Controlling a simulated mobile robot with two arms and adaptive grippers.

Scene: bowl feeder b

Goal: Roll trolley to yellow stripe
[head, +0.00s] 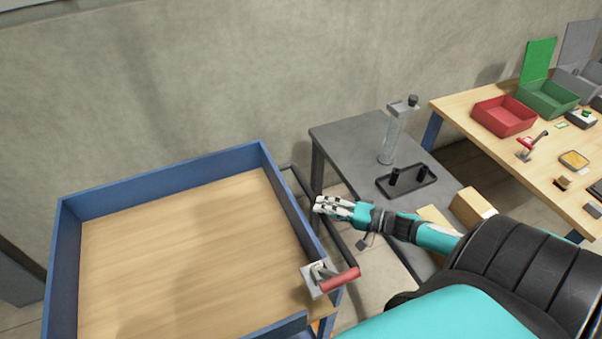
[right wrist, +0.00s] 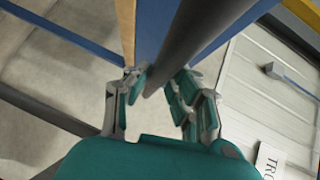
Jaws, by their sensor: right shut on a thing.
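The trolley (head: 160,182) has blue raised walls and a bare wooden deck, and fills the lower left of the head view. A dark push bar (head: 304,192) runs along its right side. My right gripper (head: 322,205) is at this bar. In the right wrist view, the fingers of my right gripper (right wrist: 160,92) are closed around the dark bar (right wrist: 195,45), beside the trolley's blue frame (right wrist: 155,25). A yellow band (right wrist: 304,12) shows at that view's top right corner; I cannot tell if it is the stripe. My left gripper is out of view.
A red-handled clamp (head: 328,278) sits on the trolley's near right wall. A grey table (head: 345,145) with a black tray (head: 418,187) stands close right. A wooden bench (head: 465,108) with bins stands beyond. A concrete wall (head: 200,80) runs behind.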

